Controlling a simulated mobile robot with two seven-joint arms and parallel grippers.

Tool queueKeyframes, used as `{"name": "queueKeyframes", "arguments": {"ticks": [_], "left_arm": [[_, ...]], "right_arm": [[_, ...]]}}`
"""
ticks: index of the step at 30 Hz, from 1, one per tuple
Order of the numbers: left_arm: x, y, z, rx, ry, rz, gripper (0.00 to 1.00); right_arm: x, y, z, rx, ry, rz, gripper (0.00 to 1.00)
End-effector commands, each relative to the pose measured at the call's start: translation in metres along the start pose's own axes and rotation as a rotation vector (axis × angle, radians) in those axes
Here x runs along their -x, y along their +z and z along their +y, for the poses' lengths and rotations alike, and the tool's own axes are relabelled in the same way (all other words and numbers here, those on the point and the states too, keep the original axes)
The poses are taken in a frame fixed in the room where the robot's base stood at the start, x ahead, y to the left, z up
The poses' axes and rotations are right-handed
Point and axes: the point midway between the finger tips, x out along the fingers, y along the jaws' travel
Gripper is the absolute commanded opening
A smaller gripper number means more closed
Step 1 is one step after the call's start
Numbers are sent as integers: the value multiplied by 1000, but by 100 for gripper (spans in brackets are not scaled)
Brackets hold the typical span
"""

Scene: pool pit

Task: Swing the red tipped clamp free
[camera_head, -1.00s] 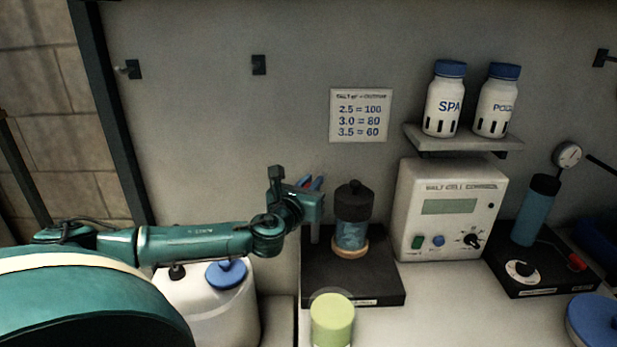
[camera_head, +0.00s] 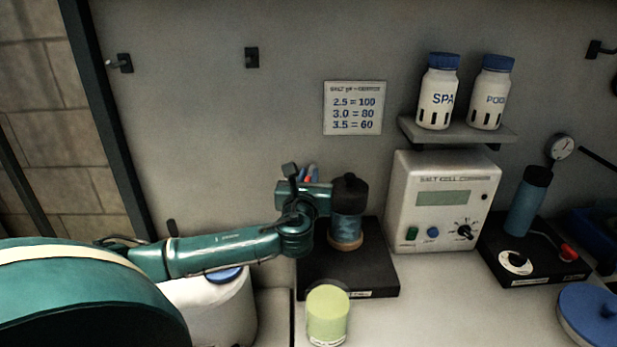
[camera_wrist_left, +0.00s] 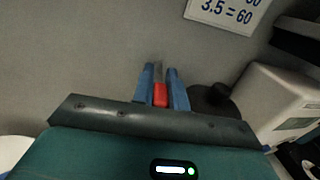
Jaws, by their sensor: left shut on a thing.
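The clamp's red tip (camera_wrist_left: 160,95) shows between the two blue fingers of my left gripper (camera_wrist_left: 161,88) in the left wrist view. A narrow grey metal part of the clamp extends beyond the tip. My left gripper is shut on the red tip. In the head view, the left gripper (camera_head: 309,171) is beside the dark-capped cell (camera_head: 348,226) on its black base (camera_head: 345,278). Only a little red shows between the fingers there. My gripper body and wrist hide most of the clamp. My right gripper is not in view.
A white control box (camera_head: 443,205) stands to the right, below a shelf (camera_head: 456,133) with two white bottles. A yellow-green tub (camera_head: 328,315) stands in front of the base. A white jug (camera_head: 212,312) is under my arm. A gauge stand (camera_head: 535,262) is far right.

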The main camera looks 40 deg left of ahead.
Motion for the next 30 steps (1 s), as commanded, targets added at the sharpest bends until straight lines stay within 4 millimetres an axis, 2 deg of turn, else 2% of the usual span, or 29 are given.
{"name": "queueKeyframes", "arguments": {"ticks": [1, 2, 9, 17, 20, 23, 30], "left_arm": [[0, 1, 0, 1, 2, -3, 0], [0, 1, 0, 1, 1, -3, 16], [0, 0, 0, 0, 0, -1, 36], [1, 0, 0, 0, -1, 0, 36], [7, -1, 0, -1, -3, 1, 36], [22, -2, 0, -2, -5, 1, 36], [76, -3, 0, 0, -5, 2, 36]], "right_arm": [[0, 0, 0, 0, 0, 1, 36], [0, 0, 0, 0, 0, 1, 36], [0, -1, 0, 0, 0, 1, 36], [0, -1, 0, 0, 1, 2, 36], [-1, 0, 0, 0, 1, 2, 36], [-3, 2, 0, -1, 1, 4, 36], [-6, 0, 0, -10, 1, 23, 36]]}}
